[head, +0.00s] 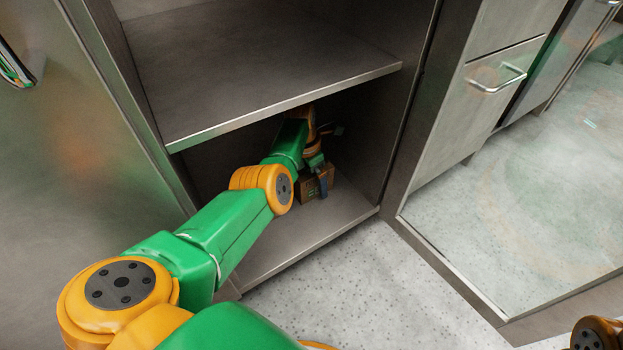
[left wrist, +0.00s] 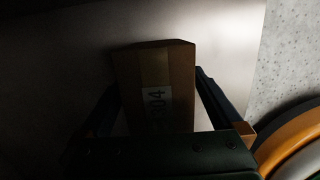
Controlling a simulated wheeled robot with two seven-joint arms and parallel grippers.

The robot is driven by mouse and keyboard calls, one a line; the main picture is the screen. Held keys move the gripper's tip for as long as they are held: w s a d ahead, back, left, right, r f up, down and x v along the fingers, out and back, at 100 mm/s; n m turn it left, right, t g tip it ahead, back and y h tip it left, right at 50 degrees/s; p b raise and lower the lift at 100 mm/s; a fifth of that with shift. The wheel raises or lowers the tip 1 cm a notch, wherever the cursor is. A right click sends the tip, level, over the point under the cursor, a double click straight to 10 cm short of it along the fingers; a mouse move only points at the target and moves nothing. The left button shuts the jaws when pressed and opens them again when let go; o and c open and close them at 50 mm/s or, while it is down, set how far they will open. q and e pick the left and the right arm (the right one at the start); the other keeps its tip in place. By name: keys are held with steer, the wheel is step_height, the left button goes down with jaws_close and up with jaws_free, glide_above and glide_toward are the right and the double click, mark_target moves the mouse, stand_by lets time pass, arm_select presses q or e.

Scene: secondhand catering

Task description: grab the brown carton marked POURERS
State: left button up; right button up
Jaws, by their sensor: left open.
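A brown carton (head: 313,190) stands on the bottom shelf of the open cabinet, partly hidden by my left arm. In the left wrist view the carton (left wrist: 168,65) is dark, with a pale label whose few characters I cannot read surely; I cannot make out the word POURERS. My left gripper (head: 320,179) is at the carton inside the lower compartment. In the left wrist view the open left gripper (left wrist: 157,82) has one finger on each side of the carton. I cannot tell whether either finger touches it. My right gripper is not in view.
The middle shelf (head: 260,60) hangs over my left arm, and its front edge is close above it. The bottom shelf (head: 300,237) is otherwise bare where it shows. Cabinet walls stand on both sides. A drawer with a metal handle (head: 497,80) is at right. Speckled floor (head: 350,290) lies in front.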

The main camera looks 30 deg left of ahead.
arm_select(q)
jaws_close()
stand_by(0.4)
